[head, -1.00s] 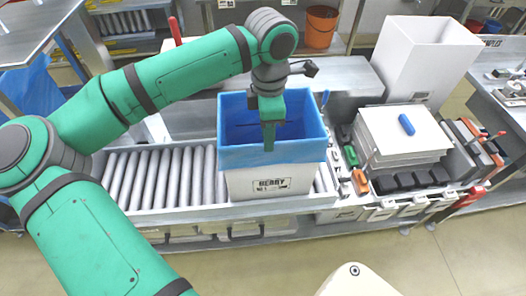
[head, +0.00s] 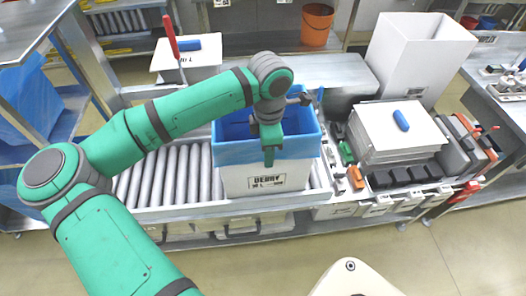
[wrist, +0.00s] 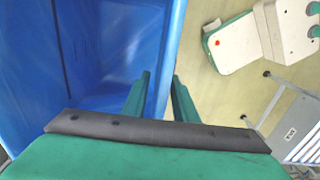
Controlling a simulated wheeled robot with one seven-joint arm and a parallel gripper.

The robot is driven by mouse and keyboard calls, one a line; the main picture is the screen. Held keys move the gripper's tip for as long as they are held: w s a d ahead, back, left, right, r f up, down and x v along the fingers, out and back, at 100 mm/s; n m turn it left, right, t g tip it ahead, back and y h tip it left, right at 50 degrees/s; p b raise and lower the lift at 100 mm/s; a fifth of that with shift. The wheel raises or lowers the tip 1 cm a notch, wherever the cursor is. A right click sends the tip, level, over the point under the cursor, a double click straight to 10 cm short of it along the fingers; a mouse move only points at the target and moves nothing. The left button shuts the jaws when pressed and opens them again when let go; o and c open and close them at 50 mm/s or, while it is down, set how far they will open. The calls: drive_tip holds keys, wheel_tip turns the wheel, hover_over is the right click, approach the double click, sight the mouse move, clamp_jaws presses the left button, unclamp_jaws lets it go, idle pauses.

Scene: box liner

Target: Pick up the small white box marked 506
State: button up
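I cannot make out a small white box marked 506 in either view. A large white box marked with dark print (head: 268,182) stands on the roller conveyor, with a blue liner (head: 240,152) folded over its rim. My gripper (head: 268,160) points down at the front rim of this box. The blue liner (wrist: 105,50) fills the left of that view, close to the left finger, and floor shows to the right. Whether the fingers touch the liner is unclear.
A stack of white sheets (head: 385,130) with a blue object (head: 401,120) lies right of the lined box. A tall white box (head: 410,60) stands behind it. Dark bins (head: 405,178) line the bench front. Rollers (head: 165,175) left of the lined box are bare.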

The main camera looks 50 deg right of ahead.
clamp_jaws()
idle(1.3)
